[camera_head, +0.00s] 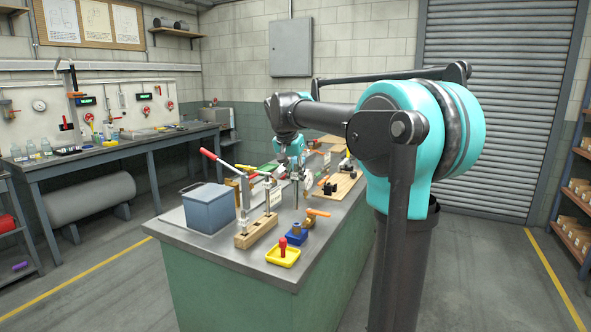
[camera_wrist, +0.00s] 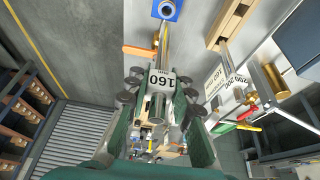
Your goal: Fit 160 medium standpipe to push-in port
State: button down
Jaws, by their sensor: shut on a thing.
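My gripper (camera_wrist: 161,84) is shut on the medium standpipe (camera_wrist: 159,105), a bright metal tube with a white tag reading 160. The tube runs away from the wrist between the dark finger pads, its far end pointing towards the blue block (camera_wrist: 168,9) with a round port. In the head view my gripper (camera_head: 294,160) is over the bench, partly hidden, with the tube hanging below it. The blue block (camera_head: 294,239) with a brass fitting is on the bench, lower and nearer. I cannot tell the gap between tube end and port.
A wooden rack (camera_head: 256,232) with tagged upright tubes stands left of the blue block. A yellow tray (camera_head: 283,256) with a red-handled item is at the front. An orange lever (camera_head: 318,212) is close to the port. A blue-grey bin (camera_head: 209,207) stands at left.

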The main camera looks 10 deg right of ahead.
aim_at(296, 187)
jog(key=shift+d, duration=0.1)
jog(key=shift+f, duration=2.35)
jog(key=shift+s, duration=0.15)
